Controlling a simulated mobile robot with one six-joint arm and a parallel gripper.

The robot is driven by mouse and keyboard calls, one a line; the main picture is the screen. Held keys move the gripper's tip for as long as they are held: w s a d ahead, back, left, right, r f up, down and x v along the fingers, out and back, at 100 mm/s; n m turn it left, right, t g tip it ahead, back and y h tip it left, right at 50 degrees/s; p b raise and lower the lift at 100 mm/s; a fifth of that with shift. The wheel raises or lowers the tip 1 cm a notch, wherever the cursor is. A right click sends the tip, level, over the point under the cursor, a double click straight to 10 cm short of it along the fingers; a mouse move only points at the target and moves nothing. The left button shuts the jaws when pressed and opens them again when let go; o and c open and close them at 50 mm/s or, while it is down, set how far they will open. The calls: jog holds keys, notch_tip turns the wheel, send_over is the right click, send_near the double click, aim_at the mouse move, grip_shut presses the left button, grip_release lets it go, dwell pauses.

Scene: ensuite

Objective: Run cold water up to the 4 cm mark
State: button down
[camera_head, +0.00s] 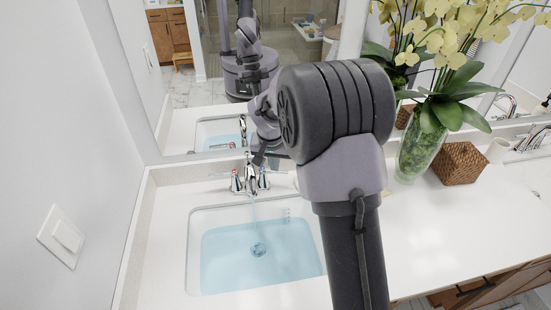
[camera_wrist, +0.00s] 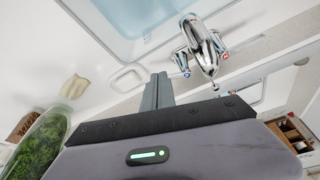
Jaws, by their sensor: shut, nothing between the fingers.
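The sink basin (camera_head: 195,240) holds a pool of bluish water (camera_head: 225,265), with the drain visible through it. A thin stream runs from the chrome faucet (camera_head: 251,178) into the water. A small marked scale (camera_head: 286,214) is on the basin's back wall; its figures are too small to read. The left handle (camera_head: 237,181) has a red mark and the right handle (camera_head: 264,178) is beside the spout. In the wrist view, the faucet (camera_wrist: 203,45) shows blue and red dots. My gripper (camera_head: 259,159) is shut and empty by the right handle; its fingers also show in the wrist view (camera_wrist: 158,92).
A mirror (camera_head: 185,60) stands behind the counter and reflects my arm. A glass vase (camera_head: 420,150) with yellow orchids and a woven box (camera_head: 461,163) stand to the right. A wall with a switch (camera_head: 62,236) bounds the left. The counter (camera_head: 450,230) right of the sink is mostly clear.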

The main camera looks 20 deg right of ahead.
jog(key=w+d+f+b, duration=0.1)
jog(key=w+d+f, duration=0.1)
jog(key=f, duration=0.3)
jog(key=w+d+f+b, duration=0.1)
jog(key=w+d+f, duration=0.1)
jog(key=f, duration=0.3)
jog(key=shift+w, duration=0.85)
